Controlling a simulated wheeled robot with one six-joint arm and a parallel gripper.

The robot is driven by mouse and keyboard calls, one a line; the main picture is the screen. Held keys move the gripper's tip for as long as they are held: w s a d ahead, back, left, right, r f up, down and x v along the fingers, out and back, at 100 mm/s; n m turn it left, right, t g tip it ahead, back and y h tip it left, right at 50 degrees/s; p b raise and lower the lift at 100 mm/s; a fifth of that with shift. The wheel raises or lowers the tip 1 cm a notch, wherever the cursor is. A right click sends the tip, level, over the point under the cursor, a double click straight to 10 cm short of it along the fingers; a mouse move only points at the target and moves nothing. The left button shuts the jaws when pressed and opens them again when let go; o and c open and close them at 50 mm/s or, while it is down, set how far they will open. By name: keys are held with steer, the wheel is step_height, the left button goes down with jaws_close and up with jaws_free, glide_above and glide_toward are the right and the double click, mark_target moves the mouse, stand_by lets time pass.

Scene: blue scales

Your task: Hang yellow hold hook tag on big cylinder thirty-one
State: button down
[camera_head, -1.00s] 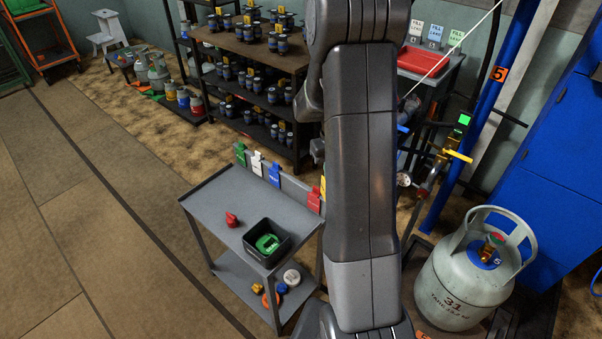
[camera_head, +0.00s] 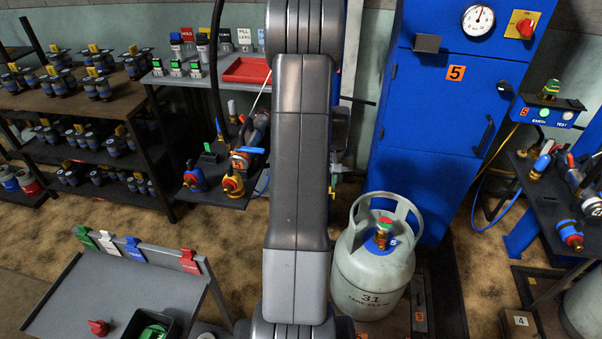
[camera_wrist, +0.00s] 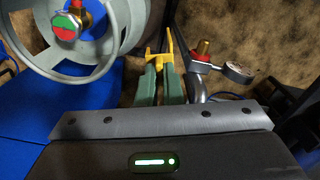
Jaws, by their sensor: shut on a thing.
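My gripper (camera_wrist: 163,76) has green fingers shut on the yellow hook tag (camera_wrist: 160,46), whose forked top sticks out beyond the fingertips. The tag is right of the collar in that view and appears apart from it. In the head view my arm hides the gripper and tag.
A tag rail (camera_head: 150,252) with green, white, blue and red tags is on the grey cart (camera_head: 70,300) at lower left. The blue cabinet (camera_head: 430,130) stands behind the cylinder. A brass valve and gauge (camera_wrist: 238,72) lie right of my fingers in the wrist view.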

steer(key=s+d+f, duration=0.2)
steer(key=s+d, duration=0.1)
steer(key=d, duration=0.5)
steer(key=shift+f, duration=0.15)
steer(key=shift+s+d+f, duration=0.1)
steer(key=shift+s, duration=0.05)
steer(key=shift+f+b, duration=1.5)
steer(key=shift+f, duration=0.65)
steer(key=shift+f+b, duration=0.9)
steer(key=shift+f, duration=0.05)
step_height(320, 180, down, 2)
steer(key=shift+f+b, duration=0.1)
steer(key=shift+b, duration=0.6)
